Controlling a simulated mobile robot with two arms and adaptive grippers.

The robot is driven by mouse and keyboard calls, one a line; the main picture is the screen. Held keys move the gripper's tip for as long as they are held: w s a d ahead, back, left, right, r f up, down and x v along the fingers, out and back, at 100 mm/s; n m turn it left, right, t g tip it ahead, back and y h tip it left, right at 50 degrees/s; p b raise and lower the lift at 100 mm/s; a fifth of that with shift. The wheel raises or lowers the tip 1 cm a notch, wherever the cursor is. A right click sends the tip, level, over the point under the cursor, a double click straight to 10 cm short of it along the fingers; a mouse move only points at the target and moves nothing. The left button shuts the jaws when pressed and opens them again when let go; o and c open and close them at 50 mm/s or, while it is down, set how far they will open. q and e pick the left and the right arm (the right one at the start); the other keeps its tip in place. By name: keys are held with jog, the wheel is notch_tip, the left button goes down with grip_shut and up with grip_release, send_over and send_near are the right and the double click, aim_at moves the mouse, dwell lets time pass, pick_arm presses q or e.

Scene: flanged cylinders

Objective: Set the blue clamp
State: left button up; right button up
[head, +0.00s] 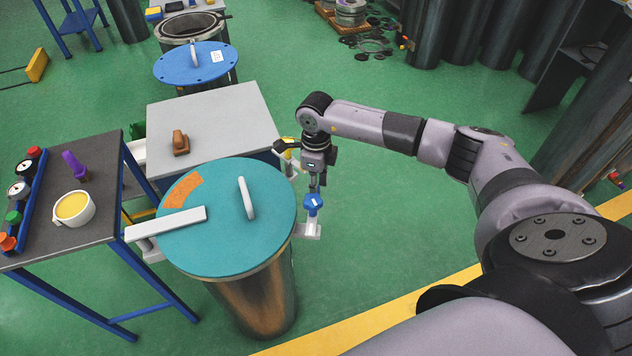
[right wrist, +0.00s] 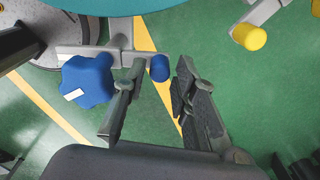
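The blue clamp sits on the right rim of a drum with a teal lid (head: 222,232). Its blue star knob (head: 313,203) has a white mark and shows in the head view just below my right gripper (head: 316,178). In the right wrist view the knob (right wrist: 86,82) is left of the left finger, outside the fingers. A short blue cap (right wrist: 160,68) on the clamp's grey arm shows in the gap between the fingertips of my right gripper (right wrist: 157,84). The fingers are apart; I cannot tell whether they touch it. My left gripper is not in view.
A pale bar (head: 165,224) lies across the lid's left edge, near a raised handle (head: 246,198). A yellow-tipped part (right wrist: 248,37) is at the upper right of the right wrist view.

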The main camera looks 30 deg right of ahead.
jog(key=shift+f, duration=0.4)
grip_shut()
dwell(0.5)
